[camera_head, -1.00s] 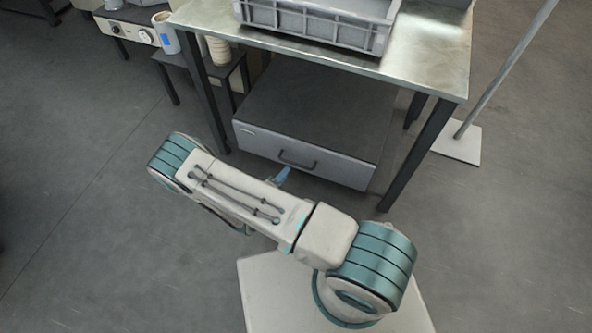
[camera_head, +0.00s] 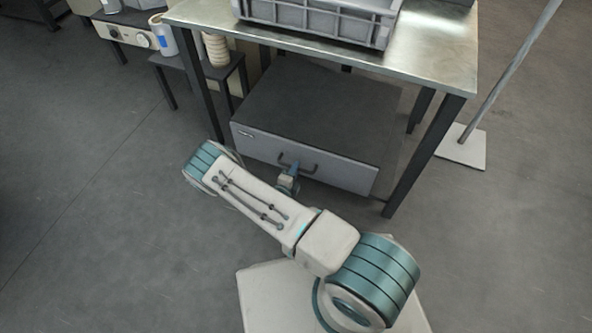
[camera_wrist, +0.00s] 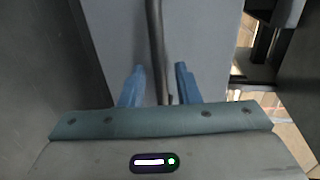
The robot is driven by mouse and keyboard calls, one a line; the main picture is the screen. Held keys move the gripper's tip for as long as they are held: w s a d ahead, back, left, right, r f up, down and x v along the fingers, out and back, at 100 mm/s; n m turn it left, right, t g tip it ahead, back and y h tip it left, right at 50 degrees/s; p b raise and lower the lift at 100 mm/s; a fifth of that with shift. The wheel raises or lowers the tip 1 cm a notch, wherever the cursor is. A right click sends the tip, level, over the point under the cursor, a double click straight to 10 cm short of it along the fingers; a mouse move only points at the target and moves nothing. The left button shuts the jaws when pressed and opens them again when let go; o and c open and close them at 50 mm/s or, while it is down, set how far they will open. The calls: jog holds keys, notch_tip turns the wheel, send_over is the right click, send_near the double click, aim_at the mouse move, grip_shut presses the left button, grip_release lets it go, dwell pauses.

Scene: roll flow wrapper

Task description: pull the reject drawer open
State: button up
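The reject drawer (camera_head: 335,175) is a grey front on a dark box under the metal table. It looks flush with the box. In the wrist view, the handle (camera_wrist: 154,40) runs upright between the two blue fingers of my gripper (camera_wrist: 160,82). The fingers are apart, with a gap visible on each side of the bar. The drawer front (camera_wrist: 112,35) fills the background behind them.
A grey crate (camera_head: 318,22) stands on the metal table (camera_head: 440,55), whose dark legs (camera_head: 421,157) flank the drawer. A pole on a white base plate (camera_head: 462,147) stands at right. A low side table with cups is at upper left.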

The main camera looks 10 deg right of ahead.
jog(key=shift+x, duration=1)
